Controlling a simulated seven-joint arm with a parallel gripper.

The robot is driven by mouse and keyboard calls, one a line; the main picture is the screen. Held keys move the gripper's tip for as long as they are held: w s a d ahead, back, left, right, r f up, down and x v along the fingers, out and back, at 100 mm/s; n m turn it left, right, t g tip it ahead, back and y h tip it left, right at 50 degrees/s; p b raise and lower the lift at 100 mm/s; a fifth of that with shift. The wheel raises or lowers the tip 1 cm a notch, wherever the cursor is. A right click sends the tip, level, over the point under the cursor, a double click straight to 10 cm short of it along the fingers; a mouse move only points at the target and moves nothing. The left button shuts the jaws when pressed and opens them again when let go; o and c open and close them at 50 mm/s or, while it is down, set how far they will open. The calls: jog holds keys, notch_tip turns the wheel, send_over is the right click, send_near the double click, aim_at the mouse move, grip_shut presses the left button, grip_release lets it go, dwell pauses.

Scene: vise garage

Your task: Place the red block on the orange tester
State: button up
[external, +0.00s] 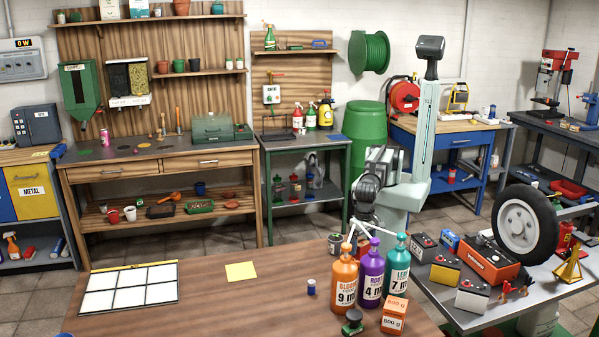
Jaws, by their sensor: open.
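The orange tester (489,262) appears to be the orange box with a dark top on the grey bench at the right, in front of a tyre. My gripper (361,232) points down near the wooden table's back edge, behind the bottles, and is open. Its fingertips are partly hidden by the bottles, and I see nothing held. It is well to the left of the tester.
Orange, purple and teal bottles (371,276) stand in front of my gripper, with an orange 800 g box (395,315) beside them. Battery-like boxes (444,273) crowd around the tester. The wooden table's middle (235,305) is mostly clear near a white grid panel (128,287).

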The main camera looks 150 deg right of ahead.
aim_at(362, 242)
notch_tip(362, 242, up, 10)
dwell(0.5)
jog(key=shift+o, duration=0.2)
